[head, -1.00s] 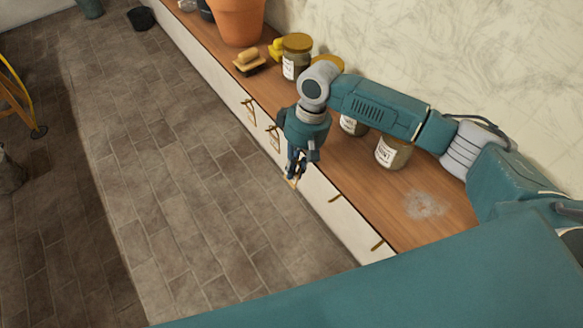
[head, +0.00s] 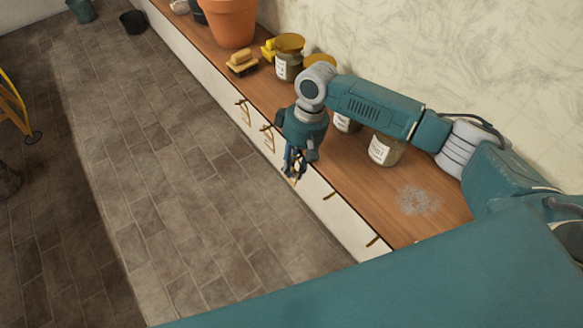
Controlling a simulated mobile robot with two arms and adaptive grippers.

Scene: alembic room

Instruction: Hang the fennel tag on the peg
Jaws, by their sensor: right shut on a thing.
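My right gripper (head: 294,170) hangs fingers down, just off the front face of the wooden counter. It is shut on a small tan tag, taken as the fennel tag (head: 292,182), and only a sliver of the tag shows below the fingers. Its writing cannot be read. Two tags hang from pegs on the counter front, one on the far peg (head: 240,102) and one on the peg (head: 266,127) closer to the gripper. Two bare pegs stick out nearer to me, the first (head: 329,196) and the second (head: 372,242). My left gripper is out of view.
The counter (head: 345,190) carries labelled jars, the nearest (head: 384,150) beside my right arm. A brush (head: 242,63), a terracotta pot (head: 230,22) and a pale powder patch (head: 418,200) are on it too. The tiled floor (head: 170,200) beside the counter is clear.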

